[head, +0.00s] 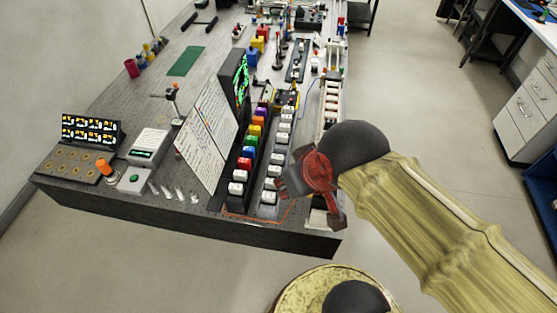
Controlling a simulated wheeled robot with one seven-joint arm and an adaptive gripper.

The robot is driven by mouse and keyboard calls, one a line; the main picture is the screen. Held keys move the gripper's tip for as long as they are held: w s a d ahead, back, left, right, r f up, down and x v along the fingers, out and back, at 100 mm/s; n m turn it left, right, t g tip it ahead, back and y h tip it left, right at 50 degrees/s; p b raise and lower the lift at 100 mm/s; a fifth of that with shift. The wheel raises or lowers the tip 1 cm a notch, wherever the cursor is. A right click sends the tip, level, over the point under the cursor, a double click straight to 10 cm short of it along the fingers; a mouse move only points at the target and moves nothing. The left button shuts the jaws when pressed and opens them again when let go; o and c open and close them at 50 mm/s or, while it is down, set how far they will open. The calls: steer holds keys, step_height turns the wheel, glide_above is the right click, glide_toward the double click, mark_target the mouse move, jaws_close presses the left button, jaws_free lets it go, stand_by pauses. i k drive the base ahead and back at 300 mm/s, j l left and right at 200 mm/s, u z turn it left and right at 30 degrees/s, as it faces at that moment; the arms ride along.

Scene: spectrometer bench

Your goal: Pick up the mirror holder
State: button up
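I cannot tell for certain which thing is the mirror holder. A small dark post-mounted optic (172,96) stands on the left half of the bench, behind the white lettered panel. Other post-mounted parts (278,54) stand further back on the bench. All are small in the head view. My gripper (305,200), dark grey and red, is over the bench's near right corner, beside the rows of coloured blocks. It is well apart from these posts. Its fingers are seen at an angle and partly overlap, so I cannot tell whether they are open.
Open floor lies right of the bench. White drawers (525,110) stand at far right.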

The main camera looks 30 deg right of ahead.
mark_target(329, 123)
steer(key=l, duration=0.6)
steer(key=i+l, duration=0.1)
steer(key=l, duration=0.3)
steer(key=i+l, duration=0.15)
steer(key=l, duration=0.2)
steer(key=i+l, duration=0.1)
steer(key=l, duration=0.3)
steer(key=i+l, duration=0.1)
steer(key=l, duration=0.3)
steer(key=u, duration=0.05)
